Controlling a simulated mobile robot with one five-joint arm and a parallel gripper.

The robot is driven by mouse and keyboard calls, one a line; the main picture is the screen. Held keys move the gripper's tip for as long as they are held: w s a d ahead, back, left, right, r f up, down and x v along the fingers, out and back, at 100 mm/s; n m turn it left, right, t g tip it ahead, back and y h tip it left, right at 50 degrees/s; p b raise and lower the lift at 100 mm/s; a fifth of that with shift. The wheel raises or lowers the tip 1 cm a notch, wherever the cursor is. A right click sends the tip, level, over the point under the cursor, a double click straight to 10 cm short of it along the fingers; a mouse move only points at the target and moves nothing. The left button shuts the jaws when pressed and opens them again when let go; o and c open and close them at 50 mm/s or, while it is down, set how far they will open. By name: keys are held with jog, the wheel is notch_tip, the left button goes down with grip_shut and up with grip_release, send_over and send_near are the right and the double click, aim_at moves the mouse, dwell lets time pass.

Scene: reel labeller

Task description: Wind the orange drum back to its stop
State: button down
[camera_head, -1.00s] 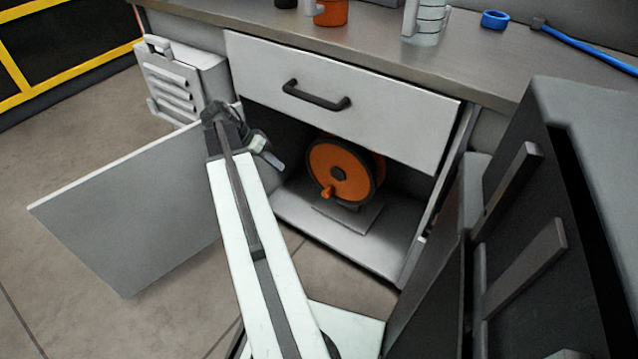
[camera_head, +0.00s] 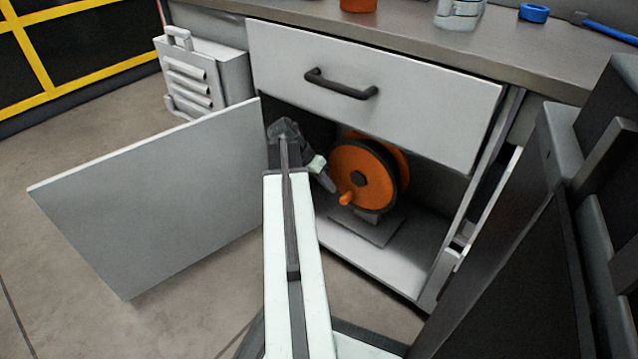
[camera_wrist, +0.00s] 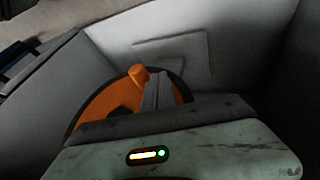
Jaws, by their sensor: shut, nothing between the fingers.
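The orange drum (camera_head: 364,177) stands upright on a flat base plate (camera_head: 366,226) inside the open cabinet under the drawer. It has a dark rim, a dark hub and an orange crank knob (camera_head: 346,198) at its lower left. My gripper (camera_head: 331,187) is at the left of the drum, its tip close to the knob. In the wrist view the shut fingers (camera_wrist: 155,90) lie just right of the knob (camera_wrist: 138,75), in front of the drum (camera_wrist: 100,105). They hold nothing. I cannot tell whether they touch the knob.
The cabinet door (camera_head: 150,200) stands wide open at the left. The closed drawer (camera_head: 370,95) with a dark handle is above the opening. A dark unit (camera_head: 520,230) crowds the right side. A white louvred box (camera_head: 200,75) stands behind the door.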

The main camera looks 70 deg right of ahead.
jog(key=shift+s+a+f, duration=0.1)
jog(key=shift+s+a, duration=0.1)
jog(key=shift+s, duration=0.4)
jog(key=shift+s+a+f, duration=0.1)
jog(key=shift+s+a, duration=0.05)
jog(key=shift+s, duration=0.4)
jog(key=shift+f, duration=0.1)
jog(key=shift+s, duration=0.1)
